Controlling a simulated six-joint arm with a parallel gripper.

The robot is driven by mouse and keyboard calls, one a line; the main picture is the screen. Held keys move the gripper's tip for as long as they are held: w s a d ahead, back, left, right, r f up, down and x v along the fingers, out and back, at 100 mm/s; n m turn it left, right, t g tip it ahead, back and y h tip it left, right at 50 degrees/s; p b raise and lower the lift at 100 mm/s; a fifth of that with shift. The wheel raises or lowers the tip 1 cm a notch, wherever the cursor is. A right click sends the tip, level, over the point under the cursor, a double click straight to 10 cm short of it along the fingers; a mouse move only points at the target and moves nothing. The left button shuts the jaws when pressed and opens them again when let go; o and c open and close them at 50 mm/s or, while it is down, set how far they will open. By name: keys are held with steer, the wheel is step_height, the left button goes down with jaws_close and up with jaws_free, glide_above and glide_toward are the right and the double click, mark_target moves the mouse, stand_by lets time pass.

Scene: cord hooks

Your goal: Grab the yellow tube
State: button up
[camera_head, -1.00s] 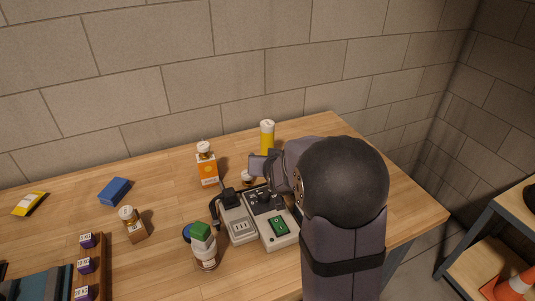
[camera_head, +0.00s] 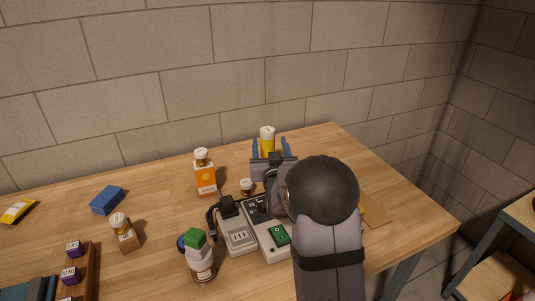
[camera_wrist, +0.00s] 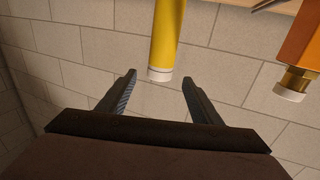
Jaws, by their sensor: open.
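The yellow tube (camera_head: 267,143) with a white cap stands upright near the back edge of the table in the head view. The tube's lower part is hidden behind my gripper in the head view.
An orange bottle (camera_head: 205,175) with a white cap stands left of the tube. A small jar (camera_head: 246,186) and a grey device (camera_head: 240,236) are nearer.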

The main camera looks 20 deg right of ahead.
mark_target(268, 144)
steer(key=f, duration=0.3)
steer(key=shift+w+d, duration=0.1)
steer(key=shift+w, duration=0.3)
steer(key=shift+w+d+p, duration=0.15)
steer(key=shift+w+p, duration=0.15)
steer(key=shift+w, duration=0.15)
steer(key=shift+p+x, duration=0.9)
steer(key=shift+x, duration=2)
steer(key=shift+c, duration=0.7)
jaws_close()
